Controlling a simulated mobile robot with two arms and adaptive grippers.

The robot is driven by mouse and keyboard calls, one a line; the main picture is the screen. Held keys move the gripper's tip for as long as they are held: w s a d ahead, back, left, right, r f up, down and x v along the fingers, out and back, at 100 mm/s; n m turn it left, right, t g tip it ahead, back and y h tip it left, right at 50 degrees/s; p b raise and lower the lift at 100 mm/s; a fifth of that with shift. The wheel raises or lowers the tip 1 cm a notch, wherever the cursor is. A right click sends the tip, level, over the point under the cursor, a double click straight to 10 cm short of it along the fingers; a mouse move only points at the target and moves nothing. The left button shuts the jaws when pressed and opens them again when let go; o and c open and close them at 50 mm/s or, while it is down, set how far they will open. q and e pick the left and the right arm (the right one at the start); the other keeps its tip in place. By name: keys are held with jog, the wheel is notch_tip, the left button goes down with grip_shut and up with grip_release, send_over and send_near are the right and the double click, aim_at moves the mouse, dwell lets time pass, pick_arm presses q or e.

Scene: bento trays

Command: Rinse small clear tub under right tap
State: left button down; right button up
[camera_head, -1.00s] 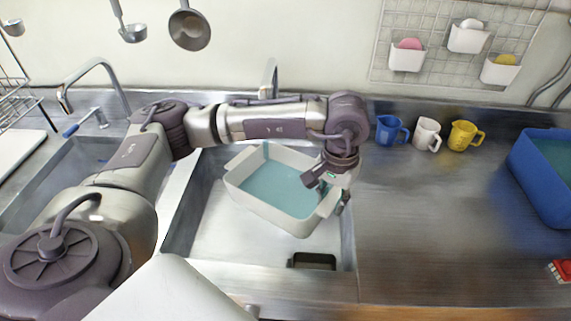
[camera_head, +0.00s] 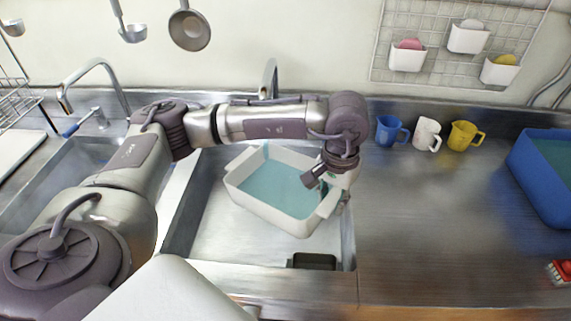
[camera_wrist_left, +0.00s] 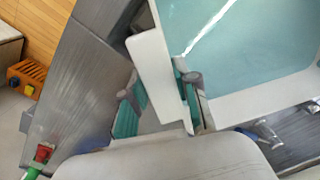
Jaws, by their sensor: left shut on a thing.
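A pale, white-walled tub (camera_head: 260,210) with a light teal inside sits in the right sink basin, set at an angle. No other tub that looks small and clear shows. My left gripper (camera_head: 338,197) is at its right end, pointing down, shut on the handle or rim there. The left wrist view shows the teal-padded fingers (camera_wrist_left: 162,98) on both sides of a white handle piece. A thin white streak crosses the teal inside in that view; I cannot tell if it is water. The right tap (camera_head: 269,76) stands behind my forearm, which hides its lower part. My right gripper is out of view.
A dark block (camera_head: 313,261) lies at the basin's front right. A blue bin (camera_head: 535,178) is at far right. The counter between is clear. The left tap (camera_head: 92,75) is over the left basin.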

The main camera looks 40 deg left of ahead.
pick_arm(q)
jog(key=s+d+r, duration=0.3)
jog(key=s+r, duration=0.1)
jog(key=shift+p, duration=0.4)
jog(key=shift+s, duration=0.15)
dwell(0.5)
